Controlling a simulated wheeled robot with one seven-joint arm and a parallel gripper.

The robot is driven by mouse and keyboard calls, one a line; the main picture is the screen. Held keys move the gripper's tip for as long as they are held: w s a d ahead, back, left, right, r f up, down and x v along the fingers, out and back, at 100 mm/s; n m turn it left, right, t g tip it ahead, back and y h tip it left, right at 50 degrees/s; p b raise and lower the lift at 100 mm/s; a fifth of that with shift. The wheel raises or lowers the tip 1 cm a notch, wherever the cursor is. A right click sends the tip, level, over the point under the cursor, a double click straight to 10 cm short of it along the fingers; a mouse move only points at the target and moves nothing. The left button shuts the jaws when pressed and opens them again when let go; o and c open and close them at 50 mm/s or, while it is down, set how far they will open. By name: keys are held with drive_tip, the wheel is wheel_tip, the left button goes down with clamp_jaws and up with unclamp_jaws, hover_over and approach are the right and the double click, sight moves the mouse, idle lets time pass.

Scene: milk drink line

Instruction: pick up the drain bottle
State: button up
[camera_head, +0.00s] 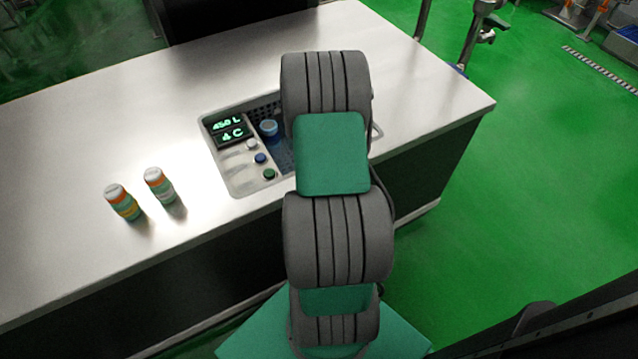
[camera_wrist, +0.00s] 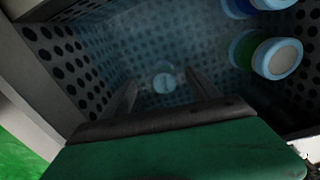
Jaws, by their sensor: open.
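My gripper (camera_wrist: 161,78) shows in the wrist view, its two dark fingers apart and pointing down into a basin with perforated walls. A small pale-blue round thing (camera_wrist: 165,83) lies deep in the basin, seen between the fingers. It may be the drain bottle, but it is too dim to be sure. The fingers do not visibly touch it. In the head view my arm hides the gripper and much of the basin (camera_head: 281,150).
In the head view, two orange-and-green bottles (camera_head: 123,203) (camera_head: 159,186) stand on the metal counter (camera_head: 60,150), beside the display panel (camera_head: 227,128).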

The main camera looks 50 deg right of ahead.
drive_tip(key=shift+m, duration=0.6)
drive_tip(key=f, duration=0.1)
drive_tip(key=d+f, duration=0.1)
drive_tip(key=s+d+f, duration=0.1)
drive_tip(key=shift+f, duration=0.35)
drive_tip(key=f+b, duration=0.1)
drive_tip(key=f, duration=0.5)
drive_tip(key=shift+w+f, duration=0.1)
drive_tip(key=shift+w, duration=0.1)
clamp_jaws()
